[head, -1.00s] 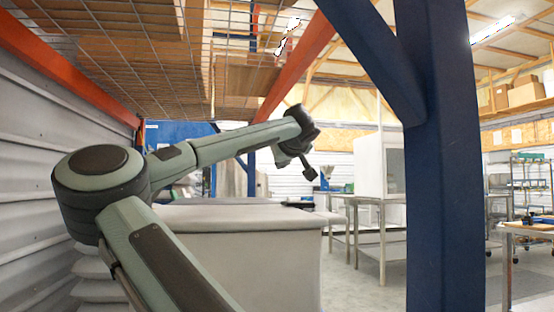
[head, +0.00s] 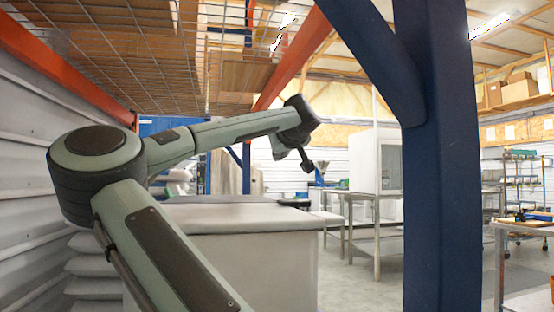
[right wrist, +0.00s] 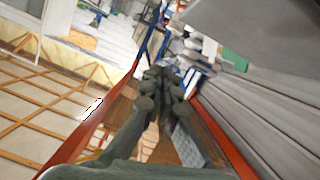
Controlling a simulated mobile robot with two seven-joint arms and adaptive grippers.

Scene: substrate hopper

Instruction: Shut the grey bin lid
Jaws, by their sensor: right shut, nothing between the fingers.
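The grey bin (head: 245,262) stands left of centre in the head view, with its pale grey lid (head: 235,218) looking flat across the top. Whether the lid is fully down cannot be told. My right gripper (head: 307,166) is shut and empty. It appears above the bin's far right part, pointing down, with a visible gap above the lid. In the right wrist view, the gripper fingers (right wrist: 158,92) are together at the centre. A large grey surface at the upper right there may be the lid. My left gripper is out of view.
A blue post (head: 440,180) with a diagonal brace stands close on the right. A wire mesh shelf (head: 110,45) with an orange beam hangs overhead. A corrugated wall (head: 25,180) is close on the left. Metal tables (head: 370,197) stand beyond clear floor.

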